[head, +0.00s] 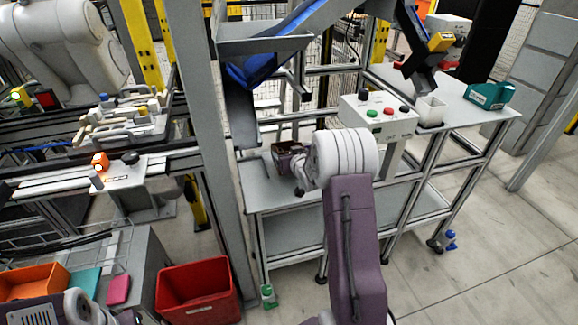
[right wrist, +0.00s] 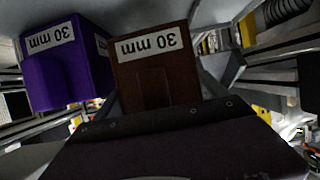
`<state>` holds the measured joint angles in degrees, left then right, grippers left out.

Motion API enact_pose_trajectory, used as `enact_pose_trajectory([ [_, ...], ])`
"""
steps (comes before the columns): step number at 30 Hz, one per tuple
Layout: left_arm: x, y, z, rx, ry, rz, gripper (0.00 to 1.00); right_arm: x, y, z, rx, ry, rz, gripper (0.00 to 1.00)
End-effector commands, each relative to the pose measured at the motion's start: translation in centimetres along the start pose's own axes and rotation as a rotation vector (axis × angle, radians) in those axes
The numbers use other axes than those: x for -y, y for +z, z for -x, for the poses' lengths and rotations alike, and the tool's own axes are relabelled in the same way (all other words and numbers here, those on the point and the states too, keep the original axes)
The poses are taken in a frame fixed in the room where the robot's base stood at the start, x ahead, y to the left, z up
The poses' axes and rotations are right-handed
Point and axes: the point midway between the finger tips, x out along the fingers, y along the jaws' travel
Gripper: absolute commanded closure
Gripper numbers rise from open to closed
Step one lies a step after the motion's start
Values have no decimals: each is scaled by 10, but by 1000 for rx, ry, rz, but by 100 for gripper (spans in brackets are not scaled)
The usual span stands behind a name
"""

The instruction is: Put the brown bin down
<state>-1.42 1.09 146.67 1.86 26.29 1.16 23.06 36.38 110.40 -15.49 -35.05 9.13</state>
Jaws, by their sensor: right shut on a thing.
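The brown bin (head: 287,149) is in the head view at the left part of the grey workbench, just left of my right wrist. My right gripper (head: 299,172) is shut on it. In the right wrist view the brown bin (right wrist: 155,75) fills the middle, with a white "30 mm" label upside down. The dark gripper body (right wrist: 170,145) is in front of its lower part, and the fingertips are hidden. I cannot tell whether the bin touches the bench top. My left gripper is outside the head view.
A purple bin (right wrist: 65,65) with a "30 mm" label is left of the brown bin in the right wrist view. On the workbench (head: 262,190) stand a button box (head: 378,120), a white container (head: 431,110) and a teal bin (head: 489,94). A grey post (head: 205,110) rises at the left.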

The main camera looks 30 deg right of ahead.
Motion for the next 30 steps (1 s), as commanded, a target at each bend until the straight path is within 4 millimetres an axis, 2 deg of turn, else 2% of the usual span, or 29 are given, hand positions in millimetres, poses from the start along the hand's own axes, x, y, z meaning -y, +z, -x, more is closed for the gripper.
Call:
enact_pose_trajectory([
  [2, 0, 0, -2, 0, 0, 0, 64, 0, 5, -2, 0, 0, 0, 59],
  [7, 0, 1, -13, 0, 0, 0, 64, 0, 33, -14, 2, -1, 0, 59],
  [18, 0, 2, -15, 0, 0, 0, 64, 0, 38, -16, -1, 0, 0, 59],
  [19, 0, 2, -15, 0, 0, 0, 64, 0, 38, -16, 1, 0, 0, 16],
  [20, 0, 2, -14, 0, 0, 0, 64, 0, 37, -15, 0, 0, 0, 9],
  [30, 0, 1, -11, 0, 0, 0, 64, 0, 34, -14, 0, 0, 0, 9],
])
